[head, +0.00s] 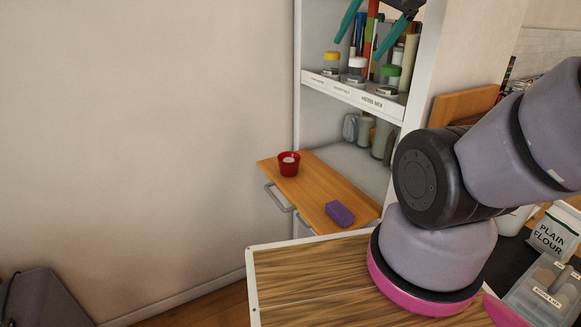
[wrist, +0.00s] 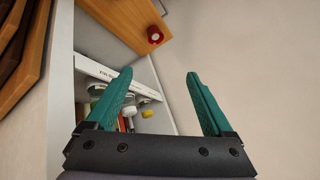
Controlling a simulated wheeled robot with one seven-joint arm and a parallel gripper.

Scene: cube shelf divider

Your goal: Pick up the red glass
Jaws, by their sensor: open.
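The red glass (head: 288,165) is a small red cup with something pale inside. It stands near the far left corner of a narrow wooden board (head: 315,190) in front of the shelf. It also shows near the top of the wrist view (wrist: 155,36), on the same wooden surface. My gripper (head: 380,22) is at the top of the head view, beside the upper shelf, well above and to the right of the glass. In the wrist view its two teal fingers (wrist: 157,82) are spread apart with nothing between them.
A purple block (head: 340,213) lies on the board's near part. The upper shelf (head: 350,93) holds books and several jars with coloured lids. More containers (head: 366,132) stand on the lower shelf. A wood-topped counter (head: 310,275) is in front. Space left of the board is free.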

